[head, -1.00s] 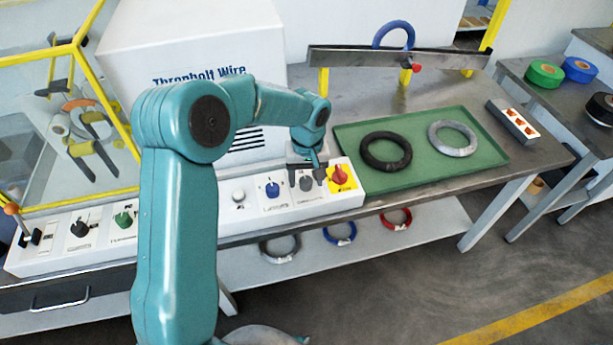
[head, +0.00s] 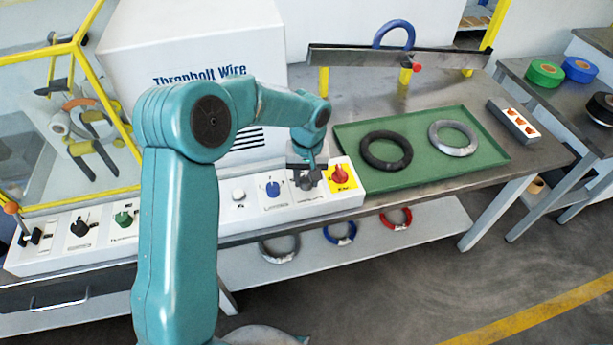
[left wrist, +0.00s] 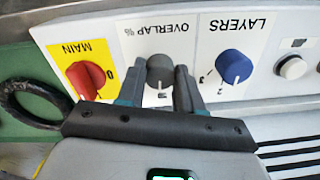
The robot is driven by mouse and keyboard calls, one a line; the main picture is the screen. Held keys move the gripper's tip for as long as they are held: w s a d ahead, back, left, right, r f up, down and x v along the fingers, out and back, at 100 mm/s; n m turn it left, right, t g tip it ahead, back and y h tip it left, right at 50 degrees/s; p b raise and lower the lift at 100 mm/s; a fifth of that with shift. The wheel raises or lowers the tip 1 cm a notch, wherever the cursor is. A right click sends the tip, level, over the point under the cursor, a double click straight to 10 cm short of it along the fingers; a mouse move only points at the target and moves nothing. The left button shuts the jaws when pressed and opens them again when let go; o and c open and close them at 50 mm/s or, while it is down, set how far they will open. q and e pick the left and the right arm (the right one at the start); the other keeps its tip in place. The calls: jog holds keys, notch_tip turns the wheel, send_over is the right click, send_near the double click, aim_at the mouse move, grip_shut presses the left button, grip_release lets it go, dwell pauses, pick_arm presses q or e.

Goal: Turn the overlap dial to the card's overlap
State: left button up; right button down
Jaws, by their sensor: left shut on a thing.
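The grey overlap dial (left wrist: 160,68) sits on the white control panel (left wrist: 205,60), under the upside-down label "OVERLAP %" in the left wrist view. My left gripper (left wrist: 160,92) is shut on this dial, one finger on each side of it. In the head view the left gripper (head: 306,172) reaches down onto the panel and hides most of the dial. The dial's exact setting is hard to read. No card with a readable overlap shows. My right gripper is out of view.
Beside the dial are the blue layers dial (left wrist: 233,66) and the red main switch (left wrist: 86,76) on its yellow plate. A green tray (head: 430,172) with a black coil (head: 371,160) and a grey coil (head: 436,144) lies to the right. A yellow-framed enclosure (head: 133,155) stands at left.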

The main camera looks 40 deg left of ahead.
aim_at(306, 181)
pick_arm(q)
jog(key=m, duration=1)
jog(key=shift+a+r+m, duration=0.1)
jog(key=shift+m, duration=0.3)
dwell(0.4)
jog(key=o, duration=1)
jog(key=shift+o, duration=0.2)
jog(key=shift+r, duration=0.1)
notch_tip(306, 181, up, 16)
jog(key=shift+d, duration=0.2)
jog(key=shift+s, duration=0.2)
